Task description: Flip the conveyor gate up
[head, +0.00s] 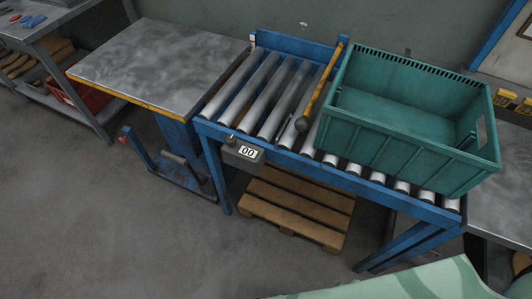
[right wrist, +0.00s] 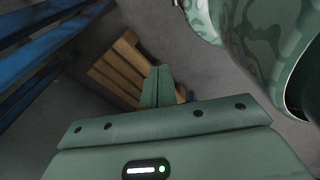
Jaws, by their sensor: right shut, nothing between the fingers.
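The conveyor gate (head: 322,84) is a thin yellow bar with a dark round knob (head: 302,124) at its near end. In the head view it runs across the roller conveyor (head: 280,95), low over the rollers and just left of the green crate (head: 410,125). My right gripper (right wrist: 157,72) shows in the right wrist view, its fingers together and empty. It points down toward the floor and a wooden pallet, with the gate out of that view. My left gripper is in neither view.
A small box reading 00 (head: 243,152) hangs on the conveyor's near blue rail. A metal-topped table (head: 165,65) adjoins the conveyor on the left. The wooden pallet (head: 297,205) lies beneath the conveyor, and the floor in front is clear.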

